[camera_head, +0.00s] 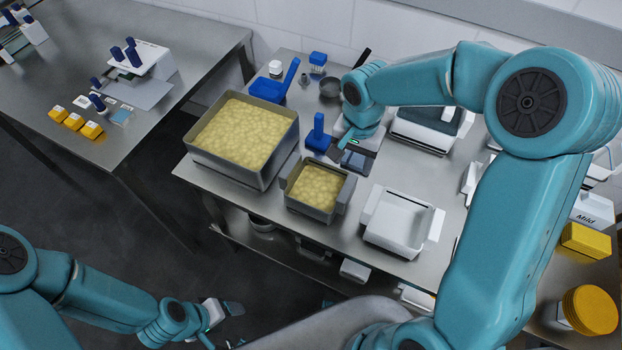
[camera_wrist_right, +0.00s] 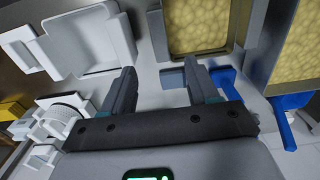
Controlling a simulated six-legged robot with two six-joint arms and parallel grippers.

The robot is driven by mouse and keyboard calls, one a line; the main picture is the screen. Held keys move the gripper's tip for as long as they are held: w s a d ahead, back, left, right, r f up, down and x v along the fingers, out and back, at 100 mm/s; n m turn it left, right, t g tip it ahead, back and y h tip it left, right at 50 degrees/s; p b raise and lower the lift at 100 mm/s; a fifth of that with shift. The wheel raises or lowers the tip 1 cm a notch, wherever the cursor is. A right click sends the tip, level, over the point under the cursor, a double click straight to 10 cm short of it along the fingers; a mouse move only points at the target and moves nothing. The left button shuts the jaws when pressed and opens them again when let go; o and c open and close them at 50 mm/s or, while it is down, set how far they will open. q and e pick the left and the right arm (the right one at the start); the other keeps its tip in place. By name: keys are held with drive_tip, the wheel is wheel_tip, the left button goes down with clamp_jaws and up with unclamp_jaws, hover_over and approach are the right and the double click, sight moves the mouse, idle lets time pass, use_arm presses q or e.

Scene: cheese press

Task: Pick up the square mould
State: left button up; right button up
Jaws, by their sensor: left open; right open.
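A white square mould (camera_head: 396,224), open at the top and with side tabs, stands empty at the right front of the middle steel table. It also shows in the right wrist view (camera_wrist_right: 85,45), at the upper left. My right gripper (camera_head: 345,147) is open and empty over the table, behind and left of the white mould. In the right wrist view its two fingers (camera_wrist_right: 160,82) are apart with nothing between them. My left gripper (camera_head: 222,322) is open and empty, low in front of the table and away from the mould.
A small grey container of yellow curd (camera_head: 317,187) stands just left of the white mould. A large curd vat (camera_head: 243,138) is farther left. A blue-handled tool (camera_head: 318,137) stands near my right gripper. Yellow cheeses (camera_head: 590,310) are at the right.

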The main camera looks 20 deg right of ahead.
sight(349, 187)
wheel_tip(349, 187, down, 10)
drive_tip(key=shift+f, duration=0.15)
drive_tip(key=shift+s+f+p, duration=0.2)
drive_tip(key=shift+f+p, duration=0.1)
drive_tip(key=shift+f, duration=0.2)
drive_tip(key=f, duration=0.4)
drive_tip(key=shift+a+f+p, duration=0.25)
drive_tip(key=shift+f+p, duration=0.05)
drive_tip(key=shift+f, duration=0.1)
drive_tip(key=shift+c, duration=0.3)
drive_tip(key=shift+w, duration=0.1)
clamp_jaws()
